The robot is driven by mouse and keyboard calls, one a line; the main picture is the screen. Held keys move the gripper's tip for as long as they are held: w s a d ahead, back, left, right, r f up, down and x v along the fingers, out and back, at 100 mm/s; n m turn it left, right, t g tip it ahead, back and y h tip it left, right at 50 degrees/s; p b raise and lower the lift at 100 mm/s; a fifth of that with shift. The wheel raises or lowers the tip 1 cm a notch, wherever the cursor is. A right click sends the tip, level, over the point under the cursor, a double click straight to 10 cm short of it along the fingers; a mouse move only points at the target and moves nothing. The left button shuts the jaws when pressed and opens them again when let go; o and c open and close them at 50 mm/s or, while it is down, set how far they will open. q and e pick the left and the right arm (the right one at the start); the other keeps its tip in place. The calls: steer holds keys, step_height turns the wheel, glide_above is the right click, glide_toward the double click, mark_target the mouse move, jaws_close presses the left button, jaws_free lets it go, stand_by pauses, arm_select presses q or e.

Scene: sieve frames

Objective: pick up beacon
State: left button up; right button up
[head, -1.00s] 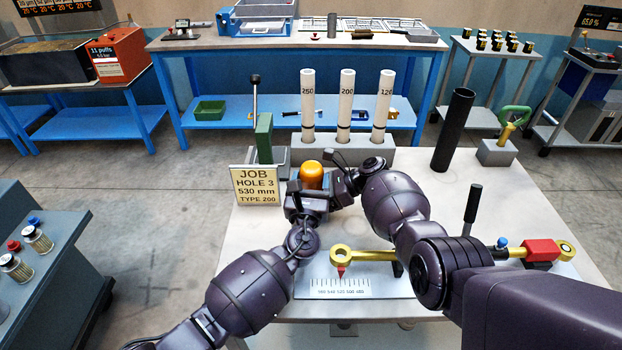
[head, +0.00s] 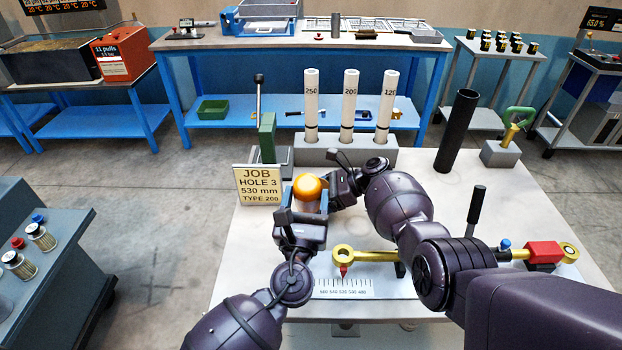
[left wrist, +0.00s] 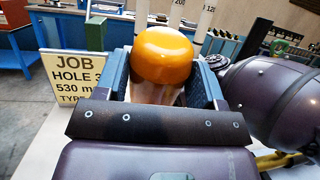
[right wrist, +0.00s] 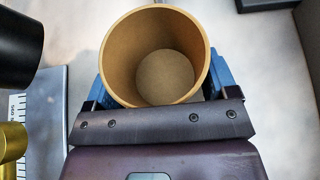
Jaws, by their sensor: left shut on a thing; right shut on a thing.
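The beacon (head: 307,186) has a round orange top above a pale body. It stands upright between the blue fingers of my left gripper (head: 309,206), above the table. In the left wrist view the orange top (left wrist: 162,54) fills the space between the fingers, which are shut on it. My right gripper (head: 335,192) is close against its right side. In the right wrist view it is shut on a tan, hollow, cup-like cylinder (right wrist: 125,60), open toward the camera and empty. I cannot tell whether this is the pale body under the orange top.
The job sign (head: 260,186) stands left of the beacon, reading hole 3, 530 mm, type 200. A grey block (head: 342,152) holds numbered white tubes behind. A gold rod with a ring (head: 343,254) and a scale plate (head: 342,290) lie in front. The table's right side has free room.

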steer(key=shift+f, duration=0.1)
arm_select(q)
steer(key=s+a+r+g, duration=0.1)
steer(key=s+r+g, duration=0.1)
steer(key=s, duration=1)
steer(key=shift+s+a+g, duration=0.25)
steer(key=shift+s+g, duration=0.05)
steer(key=shift+g, duration=0.4)
arm_select(e)
steer(key=o, duration=1.4)
steer(key=shift+o, duration=0.2)
steer(key=shift+v, duration=3.8)
